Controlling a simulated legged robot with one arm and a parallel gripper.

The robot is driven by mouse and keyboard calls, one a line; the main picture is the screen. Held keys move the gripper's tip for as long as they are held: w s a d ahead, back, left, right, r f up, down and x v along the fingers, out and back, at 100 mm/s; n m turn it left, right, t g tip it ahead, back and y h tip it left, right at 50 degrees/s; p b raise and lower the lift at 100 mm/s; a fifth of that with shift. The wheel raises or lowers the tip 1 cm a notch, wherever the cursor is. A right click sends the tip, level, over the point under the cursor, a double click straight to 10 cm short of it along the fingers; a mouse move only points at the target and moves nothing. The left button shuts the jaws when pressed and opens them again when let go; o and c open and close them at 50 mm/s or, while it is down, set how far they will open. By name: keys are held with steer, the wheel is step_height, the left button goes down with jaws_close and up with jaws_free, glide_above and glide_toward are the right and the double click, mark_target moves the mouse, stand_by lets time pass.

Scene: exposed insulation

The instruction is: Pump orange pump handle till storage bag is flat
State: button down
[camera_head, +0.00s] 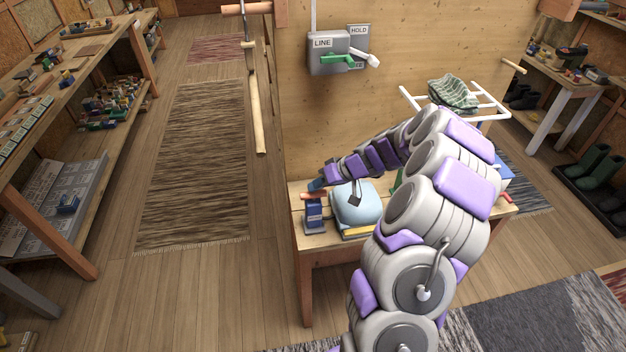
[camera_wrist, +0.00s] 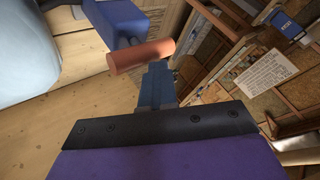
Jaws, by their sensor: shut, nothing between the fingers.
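The blue pump (camera_head: 315,215) stands at the left end of a small wooden table. Its orange handle (camera_head: 311,195) lies across its top, and it also shows in the wrist view (camera_wrist: 140,56). The light blue storage bag (camera_head: 354,205) sits right of the pump and looks puffed up and rounded. In the wrist view part of the bag (camera_wrist: 25,50) shows at the upper left. My gripper (camera_head: 317,185) is shut and empty, with its blue tip (camera_wrist: 156,80) at the orange handle. I cannot tell whether they touch.
A yellow item (camera_head: 358,232) lies at the table's front edge (camera_head: 322,247). A wooden wall with a grey lever box (camera_head: 328,52) stands behind the table. A white rack (camera_head: 488,101) holds a striped green cloth (camera_head: 453,93). The aisle floor at left is clear.

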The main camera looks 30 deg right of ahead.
steer(key=shift+s+a+f+b, duration=0.15)
steer(key=shift+s+f+b, duration=0.1)
steer(key=shift+f, duration=0.3)
steer(key=shift+s+a+f+b, duration=0.1)
steer(key=shift+s+f+b, duration=0.15)
steer(key=shift+f, duration=0.25)
steer(key=shift+r, duration=0.1)
stand_by(0.3)
steer(key=shift+w+d+r, duration=0.1)
steer(key=shift+w+r, duration=0.1)
steer(key=shift+r, duration=0.3)
steer(key=shift+w+d+r, duration=0.1)
steer(key=shift+w+r, duration=0.05)
steer(key=shift+r, duration=0.3)
steer(key=shift+w+d+r+p, duration=0.1)
steer(key=shift+w+r+p, duration=0.35)
steer(key=shift+w+r, duration=0.15)
steer(key=shift+s+d+r, duration=0.1)
steer(key=shift+s+r, duration=0.05)
steer(key=shift+r, duration=0.45)
steer(key=shift+r+p, duration=0.35)
steer(key=shift+r, duration=0.75)
step_height(320, 180, up, 6)
steer(key=p, duration=0.1)
